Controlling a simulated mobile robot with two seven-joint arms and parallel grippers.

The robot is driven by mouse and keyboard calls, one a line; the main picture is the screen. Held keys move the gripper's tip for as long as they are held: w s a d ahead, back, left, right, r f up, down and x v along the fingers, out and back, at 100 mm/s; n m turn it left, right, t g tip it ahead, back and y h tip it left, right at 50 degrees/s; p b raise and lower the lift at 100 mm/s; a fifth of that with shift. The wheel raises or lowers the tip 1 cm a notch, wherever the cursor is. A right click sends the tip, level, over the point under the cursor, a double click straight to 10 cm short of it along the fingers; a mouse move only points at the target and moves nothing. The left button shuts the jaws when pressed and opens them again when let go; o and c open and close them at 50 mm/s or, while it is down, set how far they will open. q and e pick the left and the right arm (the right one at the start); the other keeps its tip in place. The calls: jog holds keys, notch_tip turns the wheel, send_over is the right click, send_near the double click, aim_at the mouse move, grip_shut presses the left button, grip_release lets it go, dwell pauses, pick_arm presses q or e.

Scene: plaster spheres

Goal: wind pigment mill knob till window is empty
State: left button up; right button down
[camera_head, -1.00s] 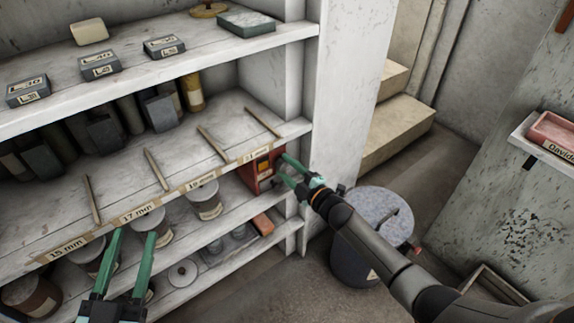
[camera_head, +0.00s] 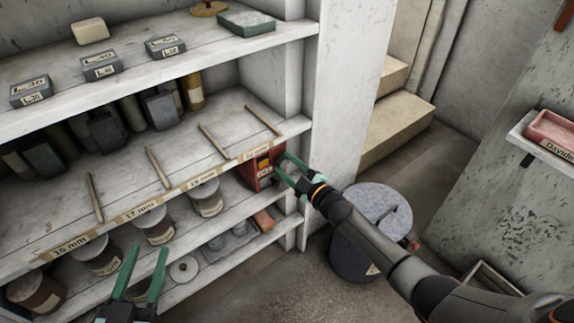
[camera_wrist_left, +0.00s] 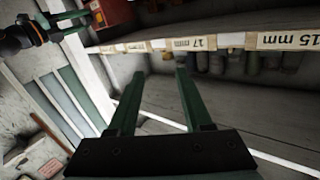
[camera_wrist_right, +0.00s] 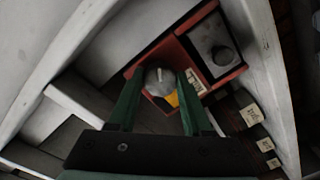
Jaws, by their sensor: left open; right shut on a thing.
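The red pigment mill (camera_head: 262,168) stands at the right end of a shelf below the labelled edge. In the right wrist view its red body (camera_wrist_right: 240,72) carries a round grey knob (camera_wrist_right: 158,76) with a pale mark. A yellow-orange patch (camera_wrist_right: 172,99), probably the window, shows beside the knob, partly hidden by a finger. My right gripper (camera_head: 280,168) is shut on the knob, one finger on each side (camera_wrist_right: 160,80). My left gripper (camera_head: 150,254) is open and empty, in front of the lower shelves. The mill (camera_wrist_left: 115,12) also shows in the left wrist view.
Labelled tins (camera_head: 205,200) stand left of the mill. Wooden sticks (camera_head: 158,168) lie on the shelf above. The white shelf post (camera_head: 303,190) is close to my right gripper. A lidded grey bin (camera_head: 372,210) stands on the floor beneath my right arm.

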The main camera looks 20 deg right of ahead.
jog(key=shift+f, duration=0.1)
jog(key=shift+c, duration=1.7)
grip_release()
jog(key=shift+s+d, duration=0.1)
jog(key=shift+s, duration=0.05)
jog(key=p+v, duration=0.2)
jog(key=v, duration=0.2)
jog(key=shift+s, duration=0.2)
jog(key=p, duration=0.2)
send_near(286, 165)
jog(key=s, duration=0.2)
pick_arm(q)
jog(key=s+f+n+g+y, duration=0.1)
jog(key=s+f+g, duration=0.3)
jog(key=f, duration=0.4)
jog(key=s+f+n+g, duration=0.1)
jog(key=s+f+g, duration=0.3)
jog(key=f, duration=0.4)
jog(key=shift+y, duration=0.4)
pick_arm(e)
jog(key=shift+s+d, duration=0.45)
jog(key=shift+d, duration=0.1)
pick_arm(q)
jog(key=shift+d, duration=0.1)
